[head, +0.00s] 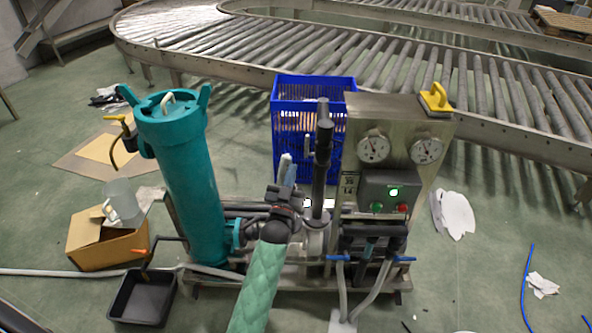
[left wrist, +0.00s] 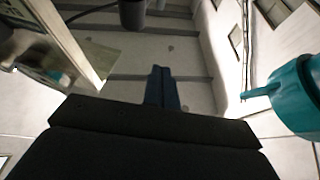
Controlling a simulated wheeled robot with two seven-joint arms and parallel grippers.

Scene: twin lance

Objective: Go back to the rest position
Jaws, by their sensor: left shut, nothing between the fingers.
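My left arm, in a green quilted sleeve, reaches up from the bottom of the head view. Its dark left gripper (head: 289,177) is over the middle of the pump skid, between the teal cylinder (head: 186,165) and the steel control panel (head: 385,150). In the left wrist view its two fingers (left wrist: 161,82) lie together, shut, with nothing seen between them. Part of the teal cylinder also shows at the right of that view (left wrist: 297,97). A black upright pipe (head: 322,160) stands just right of the gripper; I cannot tell the gap. My right gripper is not in view.
A blue crate (head: 290,84) stands behind the skid, before a roller conveyor (head: 330,50). A yellow handle (head: 435,97) sits on the panel. A cardboard box (head: 98,240), a clear jug (head: 121,199) and a black tray (head: 141,300) are at left.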

